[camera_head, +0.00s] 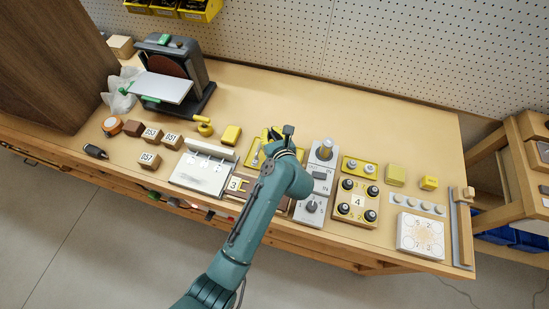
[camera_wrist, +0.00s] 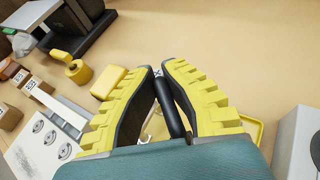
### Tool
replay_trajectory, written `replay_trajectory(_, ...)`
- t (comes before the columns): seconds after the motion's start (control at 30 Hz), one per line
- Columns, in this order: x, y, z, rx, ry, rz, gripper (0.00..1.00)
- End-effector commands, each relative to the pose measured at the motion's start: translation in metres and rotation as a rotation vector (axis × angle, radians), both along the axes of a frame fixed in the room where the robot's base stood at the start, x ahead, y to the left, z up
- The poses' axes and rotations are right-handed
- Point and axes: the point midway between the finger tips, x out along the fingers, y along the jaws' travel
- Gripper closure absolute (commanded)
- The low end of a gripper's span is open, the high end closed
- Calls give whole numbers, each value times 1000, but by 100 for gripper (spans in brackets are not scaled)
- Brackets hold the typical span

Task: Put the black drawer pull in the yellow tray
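My gripper (camera_wrist: 162,72) has yellow ribbed fingers with dark inner pads, drawn together at the tips. The black drawer pull (camera_wrist: 170,106), a dark bar, is between the fingers and appears held; its dark end shows at the gripper in the head view (camera_head: 289,130). The yellow tray (camera_head: 250,160) lies on the bench under and beside my gripper, partly hidden by my arm. Its rim shows right of the fingers in the wrist view (camera_wrist: 254,126). Something pale lies inside it. The gap between pull and tray cannot be judged.
A white panel with switches (camera_head: 203,172) and a yellow block (camera_head: 231,135) are to the left. A grey lever fixture (camera_head: 324,150) and a board marked 4 (camera_head: 356,201) stand to the right. A sander (camera_head: 172,75) is at back left. The bench behind the tray is clear.

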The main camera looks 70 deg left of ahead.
Motion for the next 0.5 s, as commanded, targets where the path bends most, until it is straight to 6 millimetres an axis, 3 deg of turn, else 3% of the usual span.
replay_trajectory(0.13,0,0,-39,-2,4,1,100)
replay_trajectory(0.5,0,0,-93,-2,2,2,100)
